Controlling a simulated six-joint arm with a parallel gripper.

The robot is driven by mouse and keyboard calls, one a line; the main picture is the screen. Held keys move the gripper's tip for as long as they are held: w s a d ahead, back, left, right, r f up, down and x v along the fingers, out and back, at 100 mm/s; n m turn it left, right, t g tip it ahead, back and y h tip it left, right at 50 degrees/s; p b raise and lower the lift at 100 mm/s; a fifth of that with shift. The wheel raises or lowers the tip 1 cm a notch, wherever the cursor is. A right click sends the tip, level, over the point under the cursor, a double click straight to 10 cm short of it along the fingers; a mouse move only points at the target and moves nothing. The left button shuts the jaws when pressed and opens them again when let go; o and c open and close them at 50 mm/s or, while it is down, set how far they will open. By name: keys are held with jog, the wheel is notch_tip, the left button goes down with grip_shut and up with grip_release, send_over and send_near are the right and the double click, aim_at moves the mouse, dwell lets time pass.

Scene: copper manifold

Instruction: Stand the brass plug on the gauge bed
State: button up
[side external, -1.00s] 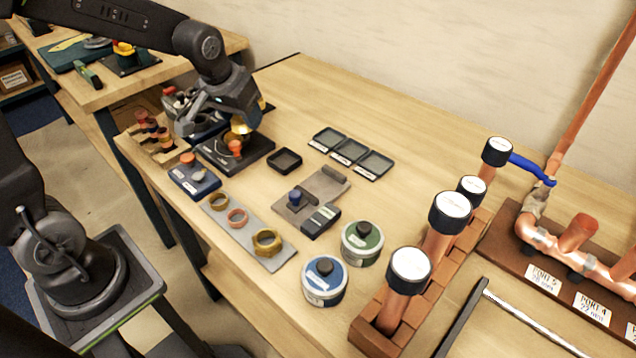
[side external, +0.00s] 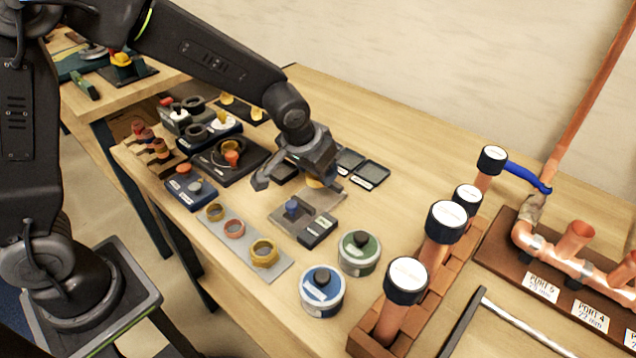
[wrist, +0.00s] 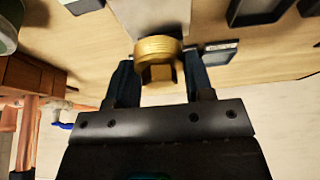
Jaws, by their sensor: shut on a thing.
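The brass plug (wrist: 158,48) is a round, ridged yellow piece with a square stub facing the wrist camera. My gripper (wrist: 158,72) is shut on it, one finger at each side. In the side view, my gripper (side external: 312,178) hangs over the back part of a grey plate (side external: 281,216), which I take for the gauge bed. A little of the plug (side external: 315,183) shows beneath the jaws, seemingly above the plate; its exact height is unclear.
Shallow dark trays (side external: 370,176) lie behind my gripper. A green-label tin (side external: 359,254) and a blue-label tin (side external: 322,291) stand to the front right. A grey strip (side external: 233,231) with several rings lies to the left. Capped copper pipes (side external: 444,226) stand at the right.

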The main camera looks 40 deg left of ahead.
aim_at(318, 196)
jog(key=shift+d+f, duration=0.1)
jog(key=shift+f, duration=1.95)
jog(key=shift+f, duration=0.2)
jog(key=o, duration=1)
jog(key=shift+c, duration=0.2)
jog(key=v, duration=1.2)
jog(key=s+a+r, duration=0.3)
jog(key=s+a, duration=0.1)
jog(key=s, duration=0.5)
jog(key=s+a+r+t, duration=0.1)
jog(key=s+a+r, duration=0.2)
jog(key=s, duration=0.6)
jog(key=shift+a+r, duration=0.4)
jog(key=shift+a, duration=0.4)
